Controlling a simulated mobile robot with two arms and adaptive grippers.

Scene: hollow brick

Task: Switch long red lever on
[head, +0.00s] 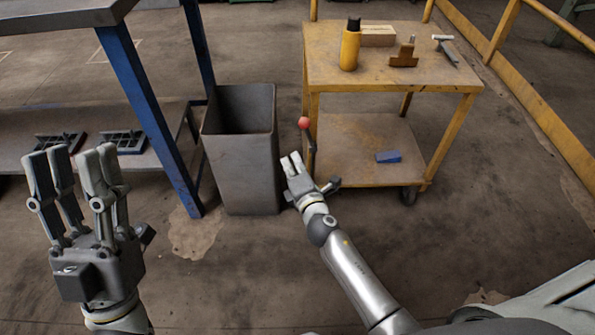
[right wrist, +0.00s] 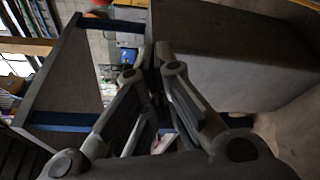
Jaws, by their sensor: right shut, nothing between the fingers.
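The lever's red ball knob (head: 304,123) stands in front of the yellow cart's left front leg in the head view. A dark rod (head: 314,145) runs down from it; its lower end is hidden near my right gripper. My right gripper (head: 291,160) is shut and empty, a little below and left of the knob, with a visible gap to the knob. In the right wrist view its fingers (right wrist: 150,72) are together. A red patch (right wrist: 101,3) at that view's top edge may be the knob. My left gripper (head: 73,158) is open and empty at the far left.
A grey bin (head: 240,165) stands just left of my right gripper. A yellow cart (head: 460,78) with a bottle and tools on top is behind the lever. A blue-legged table (head: 140,100) is at left. Floor in front is clear.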

